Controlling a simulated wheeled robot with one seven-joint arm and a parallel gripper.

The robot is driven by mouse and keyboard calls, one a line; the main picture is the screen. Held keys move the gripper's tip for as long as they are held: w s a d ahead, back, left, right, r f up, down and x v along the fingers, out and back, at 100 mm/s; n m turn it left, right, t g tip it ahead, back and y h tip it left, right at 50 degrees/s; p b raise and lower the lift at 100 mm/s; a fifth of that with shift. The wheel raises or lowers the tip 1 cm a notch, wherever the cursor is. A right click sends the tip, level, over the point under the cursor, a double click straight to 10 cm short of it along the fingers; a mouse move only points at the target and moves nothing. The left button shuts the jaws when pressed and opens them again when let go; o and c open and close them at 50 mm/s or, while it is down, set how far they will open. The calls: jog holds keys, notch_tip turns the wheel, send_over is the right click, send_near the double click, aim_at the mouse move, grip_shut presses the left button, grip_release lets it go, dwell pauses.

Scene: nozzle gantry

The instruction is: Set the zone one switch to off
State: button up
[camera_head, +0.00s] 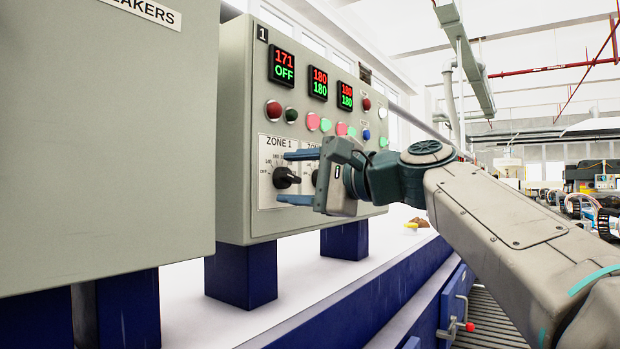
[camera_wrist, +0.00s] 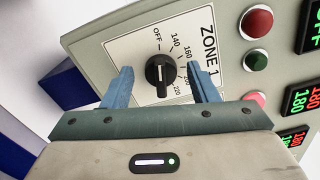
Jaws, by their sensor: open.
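The zone one switch (camera_head: 284,177) is a black rotary knob on a white dial plate (camera_head: 265,200) marked ZONE 1, at the panel's lower left. In the wrist view the knob (camera_wrist: 160,73) is centred, with OFF and temperature numbers around it; a pale line marks it, but its exact setting is hard to read. My gripper (camera_head: 286,176) is open, one finger above and one below the knob, with visible gaps. In the wrist view my fingers (camera_wrist: 159,84) stand either side of it. The zone 1 display (camera_head: 283,67) reads 171 in red over OFF in green.
The grey control box (camera_head: 235,100) also carries two displays reading 180 over 180 and several round lamps and buttons. A neighbouring dial plate (camera_head: 311,148) is partly hidden behind my gripper. A larger grey cabinet (camera_head: 100,150) stands at the left.

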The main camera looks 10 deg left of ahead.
jog(key=b+v, duration=0.2)
jog(key=v, duration=1.1)
jog(key=shift+s+d+b, duration=0.2)
jog(key=shift+d+b, duration=0.1)
jog(key=shift+b, duration=0.05)
jog(key=shift+f, duration=0.1)
jog(key=d+f+h+p, duration=0.1)
jog(key=d+f+h, duration=0.25)
jog(key=f, duration=0.95)
jog(key=d+f+h+p, duration=0.15)
jog(key=f+h, duration=0.35)
jog(key=f, duration=0.8)
jog(key=s+d+f+n+g+h, duration=0.2)
jog(key=s+d+f, duration=0.4)
jog(key=f, duration=0.6)
jog(key=s+d+f+n+g+h, duration=0.2)
jog(key=s+d+f+n+h, duration=0.3)
jog(key=f, duration=0.7)
jog(key=shift+s+d+f+h, duration=0.3)
jog(key=shift+s+d+h, duration=0.25)
jog(key=shift+s, duration=0.65)
